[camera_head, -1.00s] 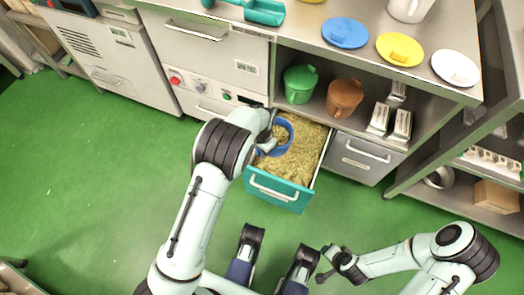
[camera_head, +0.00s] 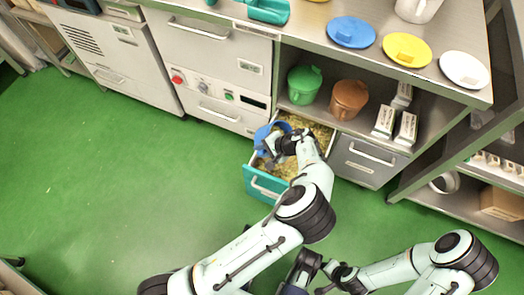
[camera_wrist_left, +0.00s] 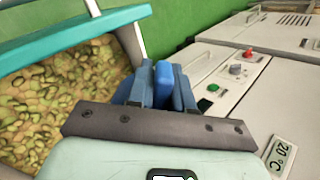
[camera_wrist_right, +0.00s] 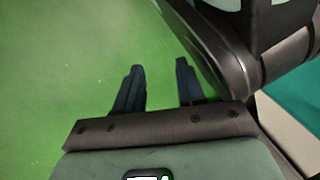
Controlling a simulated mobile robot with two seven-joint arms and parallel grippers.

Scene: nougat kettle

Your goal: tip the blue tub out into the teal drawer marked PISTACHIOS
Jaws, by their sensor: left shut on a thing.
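The blue tub (camera_head: 264,136) is at the left side of the open teal drawer (camera_head: 261,184) and looks tilted; its inside is mostly hidden. My left gripper (camera_head: 273,147) is shut on the tub, over the drawer's left part. In the left wrist view, a bright blue part of the tub (camera_wrist_left: 163,84) is between the fingers. Pale green-brown pistachios (camera_wrist_left: 60,98) cover the drawer's inside and also show in the head view (camera_head: 321,134). My right gripper (camera_wrist_right: 158,85) is open and empty above the green floor, away from the drawer. The drawer's marking cannot be read.
The steel counter above holds blue (camera_head: 351,32), yellow (camera_head: 407,49) and white (camera_head: 465,69) lids. A green tub (camera_head: 304,86) and a brown tub (camera_head: 348,98) stand on the shelf behind the drawer. A closed grey drawer (camera_head: 367,161) is on the right. The floor at left is clear.

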